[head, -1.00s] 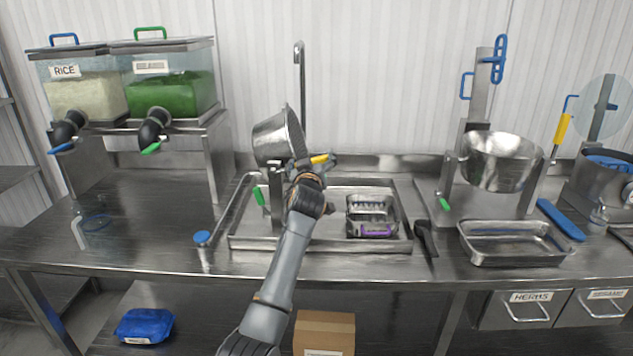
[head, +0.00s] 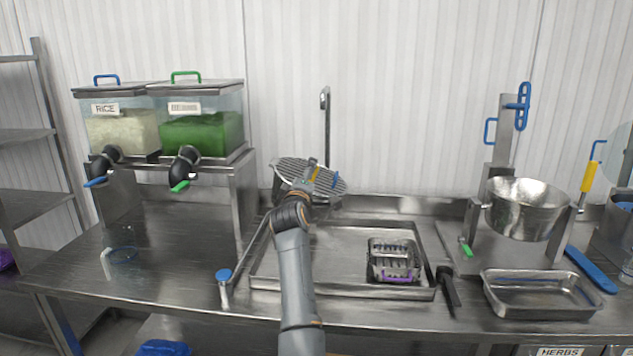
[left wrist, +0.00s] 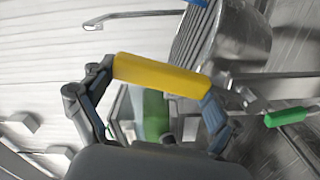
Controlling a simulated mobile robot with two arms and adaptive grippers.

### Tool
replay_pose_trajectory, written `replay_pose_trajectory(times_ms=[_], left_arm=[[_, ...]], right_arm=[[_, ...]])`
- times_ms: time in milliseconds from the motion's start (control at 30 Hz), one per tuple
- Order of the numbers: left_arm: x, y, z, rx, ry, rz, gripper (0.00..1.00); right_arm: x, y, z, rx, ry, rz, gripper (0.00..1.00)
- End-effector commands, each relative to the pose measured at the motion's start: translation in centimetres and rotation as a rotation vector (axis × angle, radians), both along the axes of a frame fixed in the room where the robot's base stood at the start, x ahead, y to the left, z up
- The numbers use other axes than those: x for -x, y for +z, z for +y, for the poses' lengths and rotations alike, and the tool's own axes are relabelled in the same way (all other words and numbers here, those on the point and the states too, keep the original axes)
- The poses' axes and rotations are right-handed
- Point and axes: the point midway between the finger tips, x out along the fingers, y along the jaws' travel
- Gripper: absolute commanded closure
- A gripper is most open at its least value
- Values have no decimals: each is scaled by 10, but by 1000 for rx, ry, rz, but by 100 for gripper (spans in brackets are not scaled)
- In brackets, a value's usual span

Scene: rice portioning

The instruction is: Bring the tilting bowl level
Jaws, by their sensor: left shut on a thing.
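My right gripper is not in view.
A shallow sink tray (head: 345,245) holds a small metal basket (head: 393,258). Rice and green-filled dispensers (head: 200,130) stand left. Another metal bowl (head: 525,210), with a steel pan (head: 540,308) before it, is on the right. A blue-topped post (head: 224,279) stands by the sink's left corner.

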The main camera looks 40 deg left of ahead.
Motion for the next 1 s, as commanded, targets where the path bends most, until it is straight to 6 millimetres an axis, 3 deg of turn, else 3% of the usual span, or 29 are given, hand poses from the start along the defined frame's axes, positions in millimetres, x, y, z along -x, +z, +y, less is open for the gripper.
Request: replay_pose_trajectory(times_ms=[400,1000], left_arm=[[16,6,27,237,1,-148,67],[21,5,35,308,1,-194,67]], right_arm=[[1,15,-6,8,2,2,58],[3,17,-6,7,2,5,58]])
